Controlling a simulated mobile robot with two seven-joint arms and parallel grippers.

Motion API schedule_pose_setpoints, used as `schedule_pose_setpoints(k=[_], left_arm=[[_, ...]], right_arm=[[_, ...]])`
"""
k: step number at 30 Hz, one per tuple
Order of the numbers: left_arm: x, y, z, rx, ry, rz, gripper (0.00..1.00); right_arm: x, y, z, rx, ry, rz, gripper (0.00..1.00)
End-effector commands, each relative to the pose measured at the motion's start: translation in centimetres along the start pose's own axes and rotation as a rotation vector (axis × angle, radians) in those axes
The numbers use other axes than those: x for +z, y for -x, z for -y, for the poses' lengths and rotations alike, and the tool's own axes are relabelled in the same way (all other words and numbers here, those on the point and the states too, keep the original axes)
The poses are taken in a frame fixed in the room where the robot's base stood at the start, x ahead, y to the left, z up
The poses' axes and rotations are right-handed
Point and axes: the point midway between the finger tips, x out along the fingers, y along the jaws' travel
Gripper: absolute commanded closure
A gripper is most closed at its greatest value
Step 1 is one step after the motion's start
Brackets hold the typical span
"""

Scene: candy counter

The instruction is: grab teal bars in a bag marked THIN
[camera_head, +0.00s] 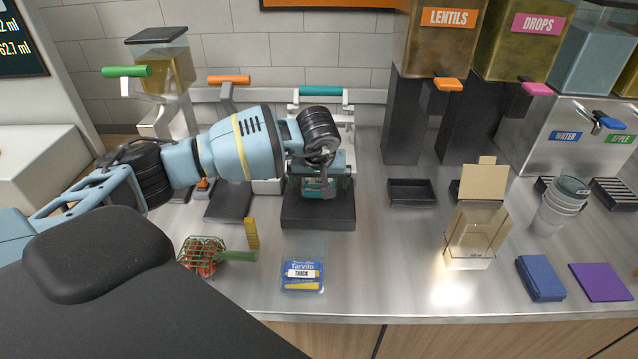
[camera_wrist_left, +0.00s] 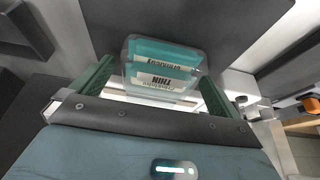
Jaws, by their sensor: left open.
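A clear bag (camera_wrist_left: 165,68) of teal bars with a white label reading THIN, upside down, shows in the left wrist view. It is between the two green fingers of my left gripper (camera_head: 320,182), which is open with a finger on each side. Whether the fingers touch the bag I cannot tell. In the head view the gripper is above the black base (camera_head: 318,215) of the teal-handled dispenser (camera_head: 321,91), and the bag is largely hidden by the gripper. My right gripper is not in view.
A clear box (camera_head: 475,238), blue block (camera_head: 540,278), purple sheet (camera_head: 600,282) and stacked cups (camera_head: 563,203) are right. Mid-counter is clear.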

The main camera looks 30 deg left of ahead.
Motion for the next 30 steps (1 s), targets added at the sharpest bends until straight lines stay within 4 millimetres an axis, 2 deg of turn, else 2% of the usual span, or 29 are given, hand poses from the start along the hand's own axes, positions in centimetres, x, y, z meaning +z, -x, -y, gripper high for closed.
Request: schedule_pose_setpoints(k=[7, 18, 30], left_arm=[[-0.05, -0.08, 0.0, 0.001, 0.0, -0.001, 0.01], [-0.09, -0.02, -0.01, 0.001, 0.001, -0.002, 0.5], [-0.44, 0.73, -0.06, 0.003, 0.001, -0.003, 0.51]], right_arm=[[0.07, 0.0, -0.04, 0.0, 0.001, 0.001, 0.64], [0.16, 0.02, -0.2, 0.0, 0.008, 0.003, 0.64], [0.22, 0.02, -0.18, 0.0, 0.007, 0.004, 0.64]])
